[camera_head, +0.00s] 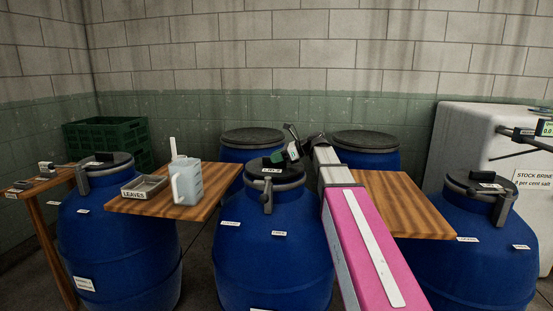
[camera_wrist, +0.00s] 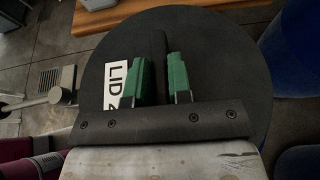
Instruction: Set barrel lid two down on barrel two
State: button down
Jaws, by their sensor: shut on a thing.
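The black round lid two (camera_wrist: 215,65) fills much of the wrist view, with a white label reading "LID" and a partly hidden digit. My gripper (camera_wrist: 158,75) is shut on the lid's raised black handle bar, with a green finger on each side. In the head view, my gripper (camera_head: 286,155) is over the middle blue barrel (camera_head: 272,255), which I take as barrel two. The labelled dark lid (camera_head: 271,171) shows at this barrel's top. I cannot tell whether it rests on the rim or hangs just above. A dark clamp lever (camera_head: 267,200) hangs at the front.
A wooden table (camera_head: 215,205) left of the barrel holds a jug (camera_head: 187,182) and a tray marked "LEAVES" (camera_head: 145,188). Another wooden table (camera_head: 400,205) is at the right. Lidded barrels stand left (camera_head: 120,250) and right (camera_head: 470,260), with two behind. A white tank (camera_head: 460,130) stands far right.

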jog(key=shift+f, duration=0.7)
jog(key=c, duration=1)
grip_release()
jog(key=shift+c, duration=0.2)
jog(key=shift+r, duration=0.3)
jog(key=v, duration=1.1)
jog(key=shift+d+r, duration=0.2)
jog(key=shift+r, duration=0.15)
jog(key=shift+s+d+r, duration=0.1)
jog(key=shift+d, duration=0.1)
